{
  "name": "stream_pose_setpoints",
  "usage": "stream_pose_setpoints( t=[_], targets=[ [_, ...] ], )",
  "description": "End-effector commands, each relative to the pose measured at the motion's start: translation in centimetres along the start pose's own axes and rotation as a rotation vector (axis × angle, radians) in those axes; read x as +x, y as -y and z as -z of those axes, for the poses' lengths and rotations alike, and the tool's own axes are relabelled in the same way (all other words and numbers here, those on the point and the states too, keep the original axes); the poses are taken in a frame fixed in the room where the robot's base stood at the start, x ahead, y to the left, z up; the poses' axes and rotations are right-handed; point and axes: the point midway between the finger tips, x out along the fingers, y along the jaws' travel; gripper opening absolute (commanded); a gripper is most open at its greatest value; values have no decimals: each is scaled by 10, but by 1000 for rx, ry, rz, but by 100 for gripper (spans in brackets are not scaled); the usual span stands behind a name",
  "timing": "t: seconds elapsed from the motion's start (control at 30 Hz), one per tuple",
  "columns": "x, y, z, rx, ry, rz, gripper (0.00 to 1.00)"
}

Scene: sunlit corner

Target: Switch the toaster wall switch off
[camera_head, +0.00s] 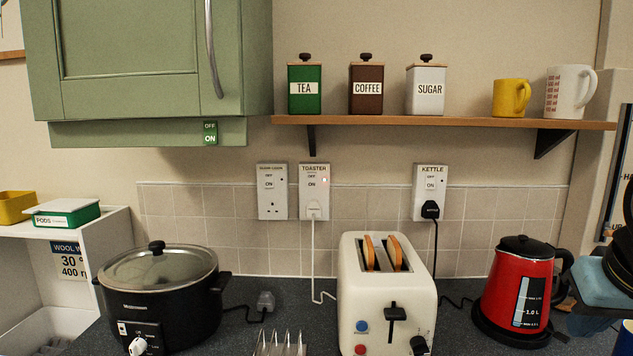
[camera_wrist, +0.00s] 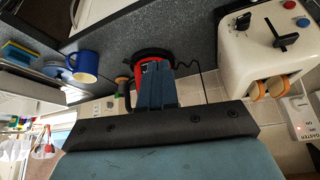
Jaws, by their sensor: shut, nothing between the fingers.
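The toaster wall switch (camera_head: 314,182) is a white plate on the wall behind the toaster, labelled TOASTER with OFF and ON marks. A small red light glows on it, and a white plug sits in its lower part. The plate also shows at the right edge of the wrist view (camera_wrist: 302,118), with the red light visible. The white toaster (camera_head: 388,290) stands below it with two bread slices in its slots. My gripper (camera_wrist: 154,68) is shut and empty, its blue fingers together in front of the red kettle, well away from the switch.
A slow cooker switch (camera_head: 272,192) is close left of the toaster switch; a kettle switch (camera_head: 430,194) is farther right. A shelf (camera_head: 440,122) with canisters and mugs overhangs. The slow cooker (camera_head: 160,290) and red kettle (camera_head: 520,285) flank the toaster.

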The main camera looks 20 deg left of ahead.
Motion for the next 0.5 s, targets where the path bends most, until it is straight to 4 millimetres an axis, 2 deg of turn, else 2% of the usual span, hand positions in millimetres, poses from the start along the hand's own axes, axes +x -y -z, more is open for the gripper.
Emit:
stream_pose_setpoints(
  t=[0.3,0.37,0.5],
  targets=[
    [4,-2,4,-38,22,-38,0],
    [7,8,8,-71,41,-80,0],
    [18,4,28,-212,88,-224,0]
  ],
)
